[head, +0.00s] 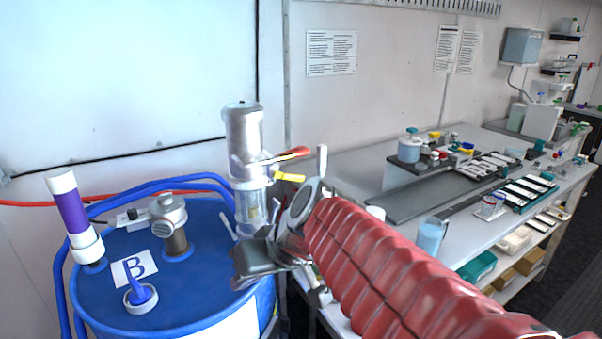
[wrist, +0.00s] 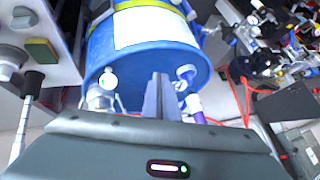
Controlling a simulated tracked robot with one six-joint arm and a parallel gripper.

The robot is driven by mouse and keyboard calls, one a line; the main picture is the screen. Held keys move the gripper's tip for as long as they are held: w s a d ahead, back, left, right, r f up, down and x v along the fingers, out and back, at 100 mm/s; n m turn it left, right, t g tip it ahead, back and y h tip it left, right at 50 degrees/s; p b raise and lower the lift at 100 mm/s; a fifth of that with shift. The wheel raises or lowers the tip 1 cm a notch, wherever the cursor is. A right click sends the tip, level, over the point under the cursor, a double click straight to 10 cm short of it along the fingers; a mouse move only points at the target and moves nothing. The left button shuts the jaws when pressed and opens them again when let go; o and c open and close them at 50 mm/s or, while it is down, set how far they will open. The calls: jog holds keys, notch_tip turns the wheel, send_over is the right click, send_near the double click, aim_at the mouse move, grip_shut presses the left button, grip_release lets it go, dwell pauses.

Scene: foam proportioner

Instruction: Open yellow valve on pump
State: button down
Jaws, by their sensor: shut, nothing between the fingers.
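The pump (head: 245,160) is an upright silver cylinder with a clear lower section, standing at the right edge of the blue drum (head: 205,240). Its yellow valve handle (head: 289,177) sticks out to the right, just below a red-orange handle (head: 288,155). My gripper (head: 255,262) is in front of the pump's base and below the yellow handle, apart from that handle. In the wrist view my gripper (wrist: 158,95) is shut and empty, with the blue drum (wrist: 150,65) beyond it. I cannot make out the yellow handle in the wrist view.
A workbench (head: 350,165) with trays and bottles lies to the right.

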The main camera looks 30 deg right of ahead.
jog(key=w+d+r+m+t, duration=0.1)
jog(key=w+d+r+t, duration=0.15)
jog(key=w+d, duration=0.35)
jog(key=w+d+r+m+t, duration=0.15)
jog(key=w+d+r, duration=0.25)
jog(key=d, duration=0.4)
jog(key=w+d+r+t+h, duration=0.1)
jog(key=d+r+t, duration=0.1)
jog(key=d, duration=0.6)
jog(key=d+r+t+h, duration=0.2)
jog(key=d, duration=0.6)
jog(key=shift+w+r+m, duration=0.3)
jog(key=shift+w+m, duration=0.05)
jog(key=shift+w, duration=0.05)
jog(key=shift+w, duration=0.1)
send_over(289, 177)
jog(key=s+d, duration=0.3)
jog(key=d, duration=0.2)
notch_tip(289, 177, down, 2)
jog(key=shift+w+a+f, duration=0.1)
jog(key=shift+a+f, duration=0.05)
jog(key=shift+f, duration=0.55)
jog(key=shift+w+a+f, duration=0.1)
jog(key=shift+a+f, duration=0.1)
jog(key=shift+f, duration=0.45)
jog(key=shift+w+a+f, duration=0.1)
jog(key=shift+a+f, duration=0.05)
jog(key=shift+f, duration=0.55)
